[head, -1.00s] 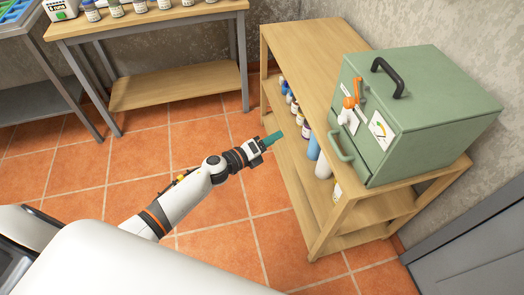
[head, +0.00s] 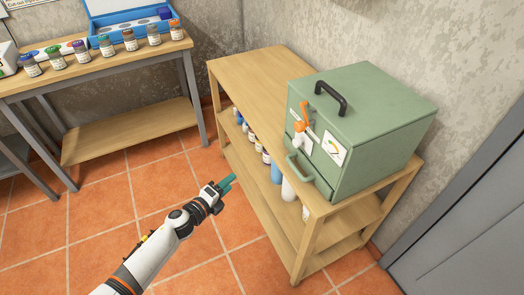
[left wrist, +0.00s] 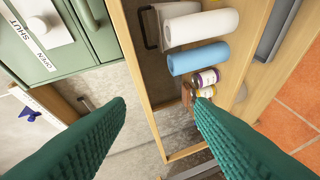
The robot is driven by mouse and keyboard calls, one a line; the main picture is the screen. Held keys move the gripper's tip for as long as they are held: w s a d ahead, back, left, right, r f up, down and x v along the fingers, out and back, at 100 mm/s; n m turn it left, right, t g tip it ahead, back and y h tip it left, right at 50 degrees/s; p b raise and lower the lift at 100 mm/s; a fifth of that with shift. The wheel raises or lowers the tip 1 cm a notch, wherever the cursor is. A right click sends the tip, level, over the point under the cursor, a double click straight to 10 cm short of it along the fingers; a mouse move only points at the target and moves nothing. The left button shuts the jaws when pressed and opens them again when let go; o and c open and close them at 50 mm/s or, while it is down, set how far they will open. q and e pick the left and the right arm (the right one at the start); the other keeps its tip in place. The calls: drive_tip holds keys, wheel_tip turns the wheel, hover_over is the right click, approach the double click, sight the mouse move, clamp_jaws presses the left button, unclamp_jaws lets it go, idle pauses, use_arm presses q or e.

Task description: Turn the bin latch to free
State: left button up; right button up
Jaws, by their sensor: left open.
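The green bin (head: 375,115) stands on the wooden shelf unit's top board. On its front is the latch (head: 302,117), an orange lever above a white part. A white card with a coloured arc is beside it. The left wrist view shows part of the bin front (left wrist: 75,55) at top left, with a white knob-like part (left wrist: 40,14) and labels reading SHUT and OPEN; the orange lever is not visible there. My left gripper (head: 228,184) is open and empty, left of and below the bin, apart from it. My right gripper is not in view.
The shelf unit (head: 240,75) holds bottles and white and blue rolls (left wrist: 198,57) on a lower shelf. The bin has a green front handle (head: 298,168) and black top handle (head: 330,97). A table (head: 100,62) with jars stands at left. Tiled floor (head: 195,260) is open.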

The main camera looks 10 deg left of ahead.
use_arm(q)
drive_tip(key=w+d+r+m+h, duration=0.1)
drive_tip(key=d+r+m+h, duration=0.15)
drive_tip(key=r, duration=0.25)
drive_tip(key=w+d+r+m+h, duration=0.1)
drive_tip(key=w+r+m, duration=0.1)
drive_tip(key=r+m, duration=0.3)
drive_tip(key=m+g+h, duration=0.4)
drive_tip(key=m+h, duration=0.1)
drive_tip(key=m, duration=0.5)
approach(297, 128)
drive_tip(key=shift+y, duration=0.25)
drive_tip(key=p+x, duration=0.1)
drive_tip(key=x, duration=1)
drive_tip(key=shift+w+d+r+p, duration=0.1)
drive_tip(key=shift+w+r+p, duration=0.05)
drive_tip(key=shift+p, duration=0.2)
drive_tip(key=c, duration=1)
